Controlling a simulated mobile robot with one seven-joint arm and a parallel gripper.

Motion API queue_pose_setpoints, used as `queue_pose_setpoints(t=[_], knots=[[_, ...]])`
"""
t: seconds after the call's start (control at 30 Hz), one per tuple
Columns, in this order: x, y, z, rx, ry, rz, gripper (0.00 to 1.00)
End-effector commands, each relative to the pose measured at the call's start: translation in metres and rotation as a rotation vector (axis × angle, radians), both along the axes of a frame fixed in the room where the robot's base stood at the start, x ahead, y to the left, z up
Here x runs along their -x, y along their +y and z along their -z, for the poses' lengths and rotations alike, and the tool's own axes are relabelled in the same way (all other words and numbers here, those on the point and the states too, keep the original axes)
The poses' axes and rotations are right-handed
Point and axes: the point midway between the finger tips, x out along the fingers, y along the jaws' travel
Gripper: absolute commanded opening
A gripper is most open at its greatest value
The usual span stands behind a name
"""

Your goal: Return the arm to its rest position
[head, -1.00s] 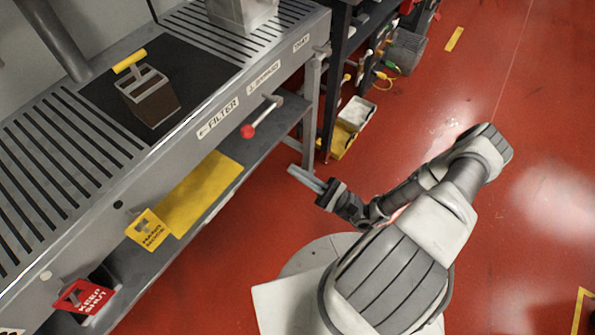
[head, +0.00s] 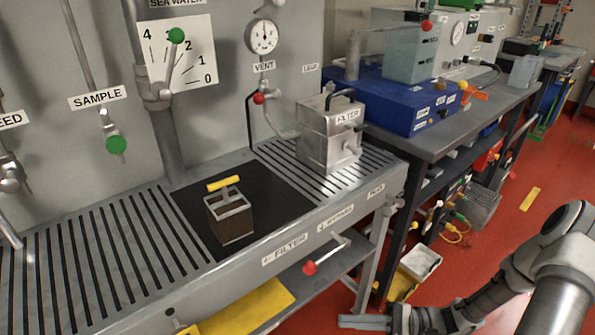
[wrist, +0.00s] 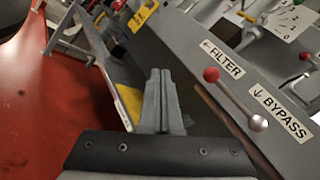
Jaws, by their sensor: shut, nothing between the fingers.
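My gripper (head: 364,322) shows at the bottom edge of the head view, in front of the bench and below its front edge. In the wrist view my gripper (wrist: 161,85) has its two fingers together with nothing between them. My arm (head: 530,275) runs from the gripper to the lower right of the head view, bent over the red floor. The gripper is apart from the bench and from the red-knobbed lever (head: 312,267) to its upper left.
A brown box with a yellow T-handle (head: 230,215) stands on a black mat on the slotted bench (head: 110,255). A filter housing (head: 330,140) stands behind it to the right. A dark side bench (head: 450,130) holds a blue unit (head: 390,100). Red floor (head: 515,215) is open at right.

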Motion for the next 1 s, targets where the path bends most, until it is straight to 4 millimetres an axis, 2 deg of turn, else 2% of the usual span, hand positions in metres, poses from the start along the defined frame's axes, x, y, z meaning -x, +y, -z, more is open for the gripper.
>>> queue_pose_setpoints(t=[0.2,0.5,1.0], knots=[[0.012,0.004,-0.031,0.247,-0.072,-0.211,0.0],[0.028,0.003,-0.07,0.582,-0.197,-0.439,0.0],[0.047,-0.004,-0.143,1.135,-0.508,-0.646,0.0]])
